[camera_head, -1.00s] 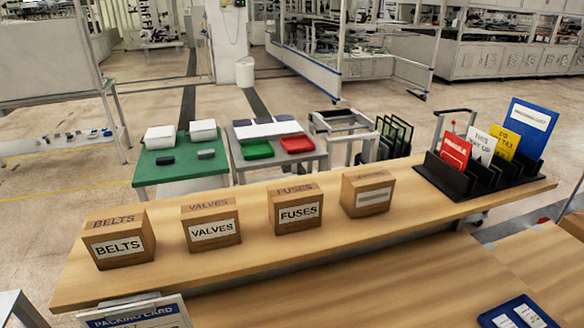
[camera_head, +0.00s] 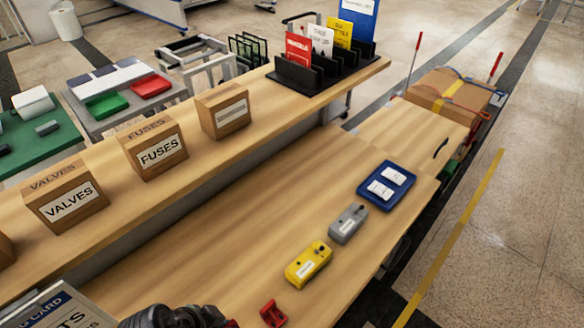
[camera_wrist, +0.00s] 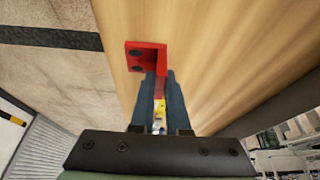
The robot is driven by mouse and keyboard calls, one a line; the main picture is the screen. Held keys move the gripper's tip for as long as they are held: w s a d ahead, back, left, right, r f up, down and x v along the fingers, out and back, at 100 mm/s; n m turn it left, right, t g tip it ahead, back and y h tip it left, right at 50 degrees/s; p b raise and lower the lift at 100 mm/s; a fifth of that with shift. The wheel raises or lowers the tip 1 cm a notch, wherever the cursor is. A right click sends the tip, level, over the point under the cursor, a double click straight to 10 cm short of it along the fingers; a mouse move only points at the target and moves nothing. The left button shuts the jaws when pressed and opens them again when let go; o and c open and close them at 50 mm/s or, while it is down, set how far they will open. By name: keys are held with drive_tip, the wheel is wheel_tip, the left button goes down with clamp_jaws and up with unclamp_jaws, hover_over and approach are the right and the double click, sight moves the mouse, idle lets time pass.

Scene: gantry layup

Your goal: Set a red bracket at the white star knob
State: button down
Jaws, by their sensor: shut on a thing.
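In the wrist view my gripper (camera_wrist: 161,82) is shut on a red bracket (camera_wrist: 150,56). The bracket has a plate with dark holes that sticks out past the fingertips over a wooden surface. In the head view a dark part of my arm shows at the bottom edge, with the fingers out of sight. A red bracket (camera_head: 272,313) shows on the bench to its right, and a small red piece (camera_head: 231,323) is cut off by the bottom edge. I cannot tell which of these is the held one. I see no white star knob in either view.
A yellow box (camera_head: 308,265), a grey box (camera_head: 348,223) and a blue tray (camera_head: 387,186) with white labels lie along the bench's right side. Cartons, including the FUSES carton (camera_head: 155,150), stand on the raised shelf. A packing card (camera_head: 55,308) stands at lower left. The middle bench is clear.

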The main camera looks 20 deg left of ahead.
drive_tip(key=w+d+r+n, duration=0.1)
drive_tip(key=w+d+n, duration=0.1)
drive_tip(key=d, duration=0.8)
drive_tip(key=w+d+r+n+y, duration=0.1)
drive_tip(key=w+d, duration=0.4)
drive_tip(key=d, duration=0.5)
drive_tip(key=shift+d+n+y, duration=0.3)
drive_tip(key=shift+n, duration=0.4)
drive_tip(key=shift+a, duration=0.1)
